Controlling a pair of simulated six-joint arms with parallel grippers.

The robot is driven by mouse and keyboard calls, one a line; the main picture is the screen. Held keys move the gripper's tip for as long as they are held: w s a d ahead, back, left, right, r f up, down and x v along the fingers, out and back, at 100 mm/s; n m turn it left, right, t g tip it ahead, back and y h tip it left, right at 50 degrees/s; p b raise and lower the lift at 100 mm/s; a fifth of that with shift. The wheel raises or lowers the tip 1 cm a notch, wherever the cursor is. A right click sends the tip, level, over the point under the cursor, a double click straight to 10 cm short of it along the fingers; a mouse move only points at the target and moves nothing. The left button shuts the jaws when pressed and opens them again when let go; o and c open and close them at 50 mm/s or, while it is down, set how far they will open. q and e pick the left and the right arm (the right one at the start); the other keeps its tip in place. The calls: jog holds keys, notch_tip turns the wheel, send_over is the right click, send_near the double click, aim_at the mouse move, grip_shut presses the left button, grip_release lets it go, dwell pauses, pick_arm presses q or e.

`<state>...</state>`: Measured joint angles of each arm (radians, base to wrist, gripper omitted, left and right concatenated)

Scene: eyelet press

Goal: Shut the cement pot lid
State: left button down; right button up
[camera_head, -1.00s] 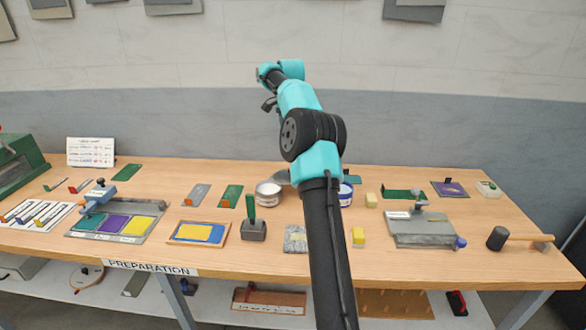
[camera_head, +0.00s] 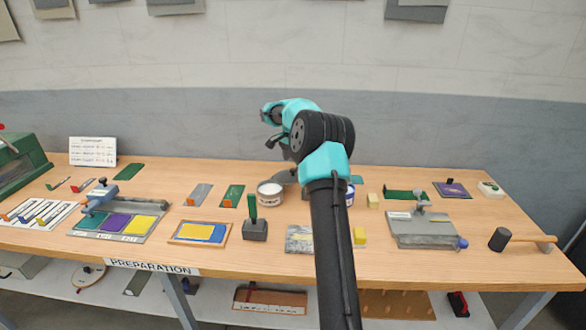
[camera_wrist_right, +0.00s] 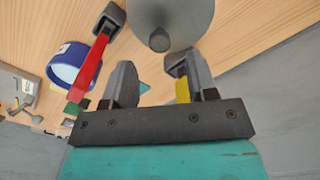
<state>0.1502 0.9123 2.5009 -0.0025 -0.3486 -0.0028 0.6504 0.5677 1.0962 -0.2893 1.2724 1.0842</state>
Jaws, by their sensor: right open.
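The cement pot (camera_head: 270,195) is a small round tin on the bench, its pale contents showing at the top. Its grey lid (camera_head: 285,176) stands off the opening at the pot's back right, partly hidden by my right arm. In the right wrist view the lid (camera_wrist_right: 188,18) is a grey disc with a dark round knob (camera_wrist_right: 159,40), just beyond the fingertips. My right gripper (camera_head: 272,140) is above and behind the pot. In the wrist view its two fingers (camera_wrist_right: 153,78) are apart with nothing between them. My left gripper is not in view.
A blue-rimmed tin (camera_wrist_right: 70,65) stands nearby, mostly hidden behind my arm in the head view. A green-handled tool (camera_head: 254,222) stands in front of the pot. A yellow block (camera_head: 373,200) and a mallet (camera_head: 500,239) lie to the right.

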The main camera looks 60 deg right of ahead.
aim_at(293, 169)
jog(key=shift+f, duration=2.3)
grip_shut()
